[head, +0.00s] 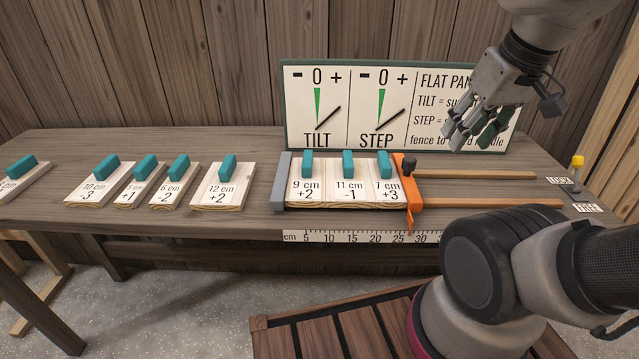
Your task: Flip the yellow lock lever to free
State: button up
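The yellow lock lever (577,162) stands at the far right end of the bench, a yellow knob on a short grey stem. It is beside the LOCK label (562,181), with the FREE label (586,208) nearer the front edge. The knob appears to lean to the back, on the LOCK side. My gripper (468,142) hangs in front of the sign board, to the left of the lever and well apart from it. Its fingers are spread and nothing shows between them.
Three boards (346,193) with teal handles lie between a grey fence (280,182) and an orange clamp (409,190) with a black knob. Two wooden rails (490,174) run toward the lever. The sign board (340,108) stands behind. More boards lie at left.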

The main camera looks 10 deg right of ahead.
aim_at(577, 162)
jog(key=k+l+z, duration=0.1)
jog(key=z, duration=1.4)
jog(key=i+l+u, duration=0.1)
jog(key=l+u, duration=0.2)
jog(key=i+l+u, duration=0.1)
jog(key=l+u, duration=0.25)
jog(key=i+l+u, duration=0.1)
jog(key=l+u, duration=0.2)
